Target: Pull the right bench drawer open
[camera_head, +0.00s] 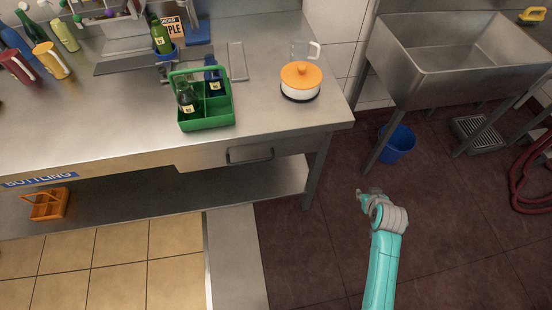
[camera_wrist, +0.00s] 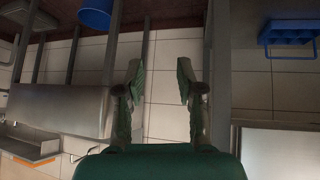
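The right bench drawer (camera_head: 246,152) is a steel front under the right end of the steel bench. It has a dark bar handle (camera_head: 250,155) and looks shut, its front in line with the bench edge. My gripper (camera_head: 368,193) is in the air to the right of the bench, over the dark red floor, clear of the drawer and its handle. In the wrist view my gripper (camera_wrist: 161,84) shows two fingers apart with nothing between them. The drawer cannot be made out in the wrist view.
A green bottle carrier (camera_head: 207,112) and a white pot with an orange lid (camera_head: 300,82) stand on the bench (camera_head: 110,115). A bench leg (camera_head: 317,170) stands right of the drawer. A blue bucket (camera_head: 397,144) sits below the steel sink (camera_head: 455,60). Floor before the drawer is clear.

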